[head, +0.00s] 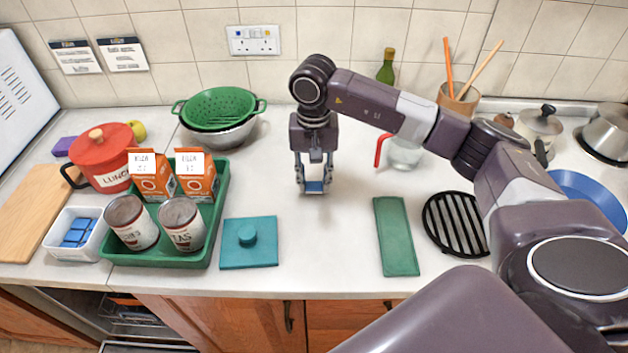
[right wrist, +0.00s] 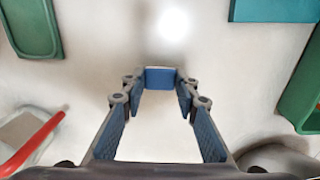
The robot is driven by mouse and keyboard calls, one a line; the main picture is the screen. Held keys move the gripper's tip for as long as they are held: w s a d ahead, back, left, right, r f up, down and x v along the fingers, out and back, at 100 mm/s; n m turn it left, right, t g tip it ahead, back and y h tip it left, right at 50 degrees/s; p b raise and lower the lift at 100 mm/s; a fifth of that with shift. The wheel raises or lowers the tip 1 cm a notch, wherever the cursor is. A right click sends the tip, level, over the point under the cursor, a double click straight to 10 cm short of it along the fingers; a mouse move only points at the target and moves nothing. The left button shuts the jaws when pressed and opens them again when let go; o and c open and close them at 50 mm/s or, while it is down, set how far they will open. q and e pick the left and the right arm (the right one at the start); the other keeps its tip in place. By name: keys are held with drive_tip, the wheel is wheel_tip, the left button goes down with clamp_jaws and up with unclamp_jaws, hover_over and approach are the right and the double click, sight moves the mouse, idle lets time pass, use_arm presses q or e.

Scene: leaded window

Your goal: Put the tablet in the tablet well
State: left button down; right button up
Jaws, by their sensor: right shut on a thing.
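My right gripper (head: 314,183) points down over the bare middle of the worktop. It is shut on a small blue tablet (head: 315,187), which spans the gap between its fingertips. In the right wrist view the tablet (right wrist: 160,78) sits between the tips of the right gripper (right wrist: 160,84). The tablet is low over the worktop; I cannot tell whether it touches. More blue tablets (head: 79,233) lie in a white tub (head: 58,247) at the left. I cannot make out a tablet well. My left gripper is out of view.
A green tray (head: 215,225) holds cartons and cans. A teal square with a round knob (head: 249,255) lies left of the gripper, a green mat (head: 396,236) right. Racks (head: 140,318) show below the counter.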

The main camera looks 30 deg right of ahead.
drive_tip(key=shift+f, duration=0.55)
drive_tip(key=shift+f, duration=0.15)
drive_tip(key=o, duration=0.8)
